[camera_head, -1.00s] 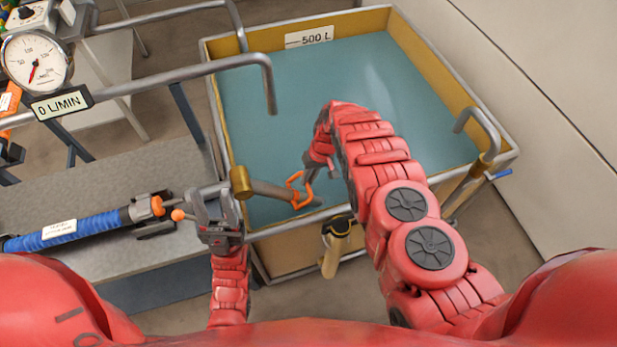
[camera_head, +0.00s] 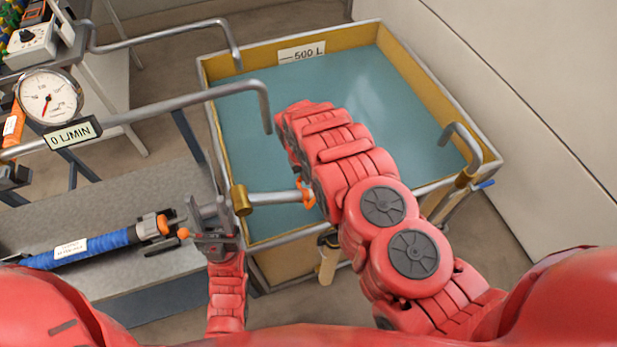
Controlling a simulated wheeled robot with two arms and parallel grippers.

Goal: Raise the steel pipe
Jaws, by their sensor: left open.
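The steel pipe (camera_head: 275,198) is a short grey tube reaching right over the tank from a brass collar (camera_head: 241,201) at the tank's left rim. It looks about level in the picture. An orange part (camera_head: 307,193) shows at its right end, against my right arm. My left gripper (camera_head: 212,215) is open at the left of the brass collar; I cannot tell whether it touches the collar or the pipe. My right arm covers the area past the pipe's right end, and its gripper is hidden behind the arm links.
The tank (camera_head: 300,54) of blue-green water has a metal rim and bent pipes over its edges. A blue hose (camera_head: 90,246) with an orange-ended fitting lies on the grey bench (camera_head: 140,197) at left. A gauge (camera_head: 48,97) above reads near zero, labelled 0 L/MIN.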

